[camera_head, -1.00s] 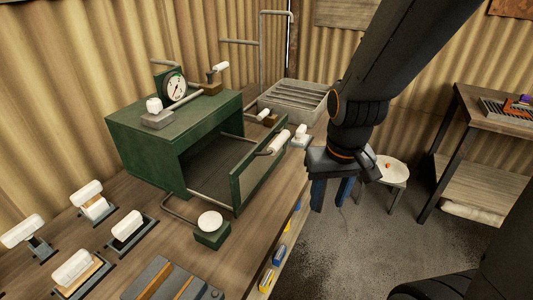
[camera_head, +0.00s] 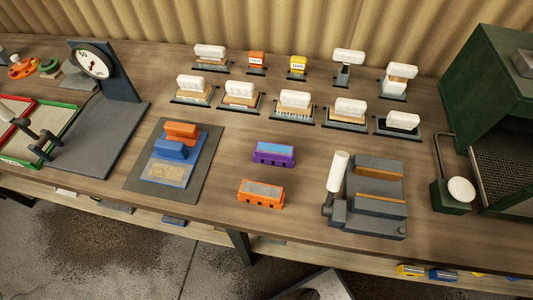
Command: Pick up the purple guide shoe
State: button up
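The purple guide shoe (camera_head: 274,154) lies on the wooden bench in the head view, near the middle. It is a small purple block with a light blue top face. An orange block of like shape with a grey top (camera_head: 261,194) lies just in front of it, apart from it. Nothing covers the purple shoe. My gripper is not in the current view.
A grey mat (camera_head: 207,178) with orange and blue blocks lies left of the shoe. A dark grey fixture with a white handle (camera_head: 375,197) stands to the right. Several white-topped pieces on stands (camera_head: 295,101) line the back. A dial scale (camera_head: 92,64) stands left.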

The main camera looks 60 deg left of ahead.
aim_at(274, 154)
jog(key=u, duration=0.85)
jog(key=k, duration=0.55)
jog(key=u, duration=1.4)
jog(key=i, duration=0.5)
jog(key=k, duration=1.2)
jog(key=u, duration=0.8)
jog(key=i, duration=0.9)
jog(key=z, duration=0.65)
jog(key=i, duration=0.5)
jog(key=z, duration=0.55)
